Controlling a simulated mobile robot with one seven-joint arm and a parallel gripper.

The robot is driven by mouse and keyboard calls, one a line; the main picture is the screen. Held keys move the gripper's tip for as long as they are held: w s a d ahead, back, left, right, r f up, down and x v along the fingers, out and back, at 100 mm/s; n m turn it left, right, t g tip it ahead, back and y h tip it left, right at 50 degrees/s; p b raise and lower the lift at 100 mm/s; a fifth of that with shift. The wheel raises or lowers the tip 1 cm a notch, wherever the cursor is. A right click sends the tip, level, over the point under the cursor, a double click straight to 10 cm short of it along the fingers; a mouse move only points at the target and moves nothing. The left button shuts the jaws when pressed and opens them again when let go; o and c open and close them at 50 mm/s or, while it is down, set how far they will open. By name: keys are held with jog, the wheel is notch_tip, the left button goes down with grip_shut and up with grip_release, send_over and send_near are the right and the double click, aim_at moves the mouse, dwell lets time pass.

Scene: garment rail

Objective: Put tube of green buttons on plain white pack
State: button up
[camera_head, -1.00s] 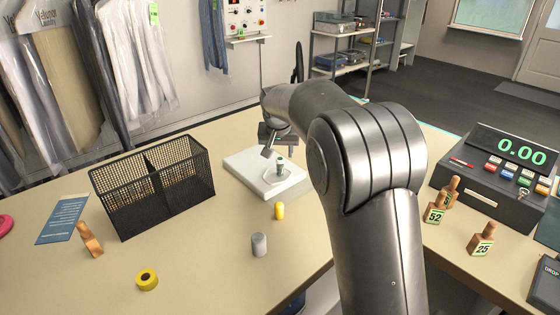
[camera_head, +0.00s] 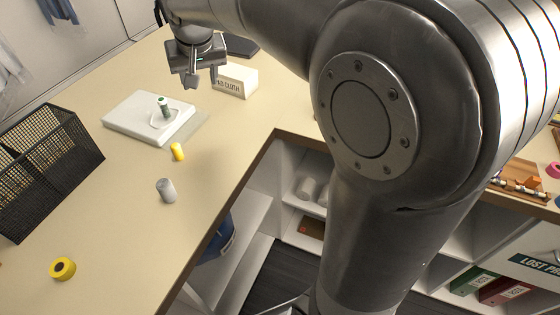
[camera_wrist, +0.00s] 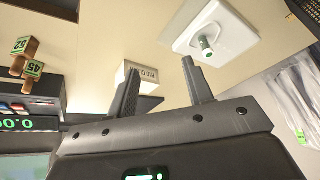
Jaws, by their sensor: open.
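The tube with green (camera_head: 164,104) stands upright in a shallow round dish on a flat white slab (camera_head: 122,119). In the wrist view the tube (camera_wrist: 206,46) and slab (camera_wrist: 238,42) show at the top right. A white box-shaped pack (camera_head: 241,80) with dark lettering ending in "CLOTH" stands right of the slab; it also shows in the wrist view (camera_wrist: 147,73), partly behind a finger. I see no clearly unmarked white pack. My gripper (camera_head: 201,80) is open and empty, above the table between slab and lettered pack, apart from the tube.
A black mesh basket (camera_head: 60,165) stands at the left. A yellow cylinder (camera_head: 177,152), a grey cylinder (camera_head: 166,190) and a yellow tape roll (camera_head: 62,268) are on the table in front. A dark flat item (camera_head: 240,46) lies behind the lettered pack. The table edge runs near the right.

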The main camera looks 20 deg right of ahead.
jog(key=s+d+f, duration=0.1)
jog(key=s+d, duration=0.2)
jog(key=s, duration=0.5)
jog(key=s+d+f, duration=0.2)
jog(key=s+d, duration=0.1)
jog(key=s, duration=0.6)
jog(key=s+d+f, duration=0.2)
jog(key=s, duration=0.7)
jog(key=shift+d+f+t, duration=0.15)
jog(key=shift+d+t, duration=0.25)
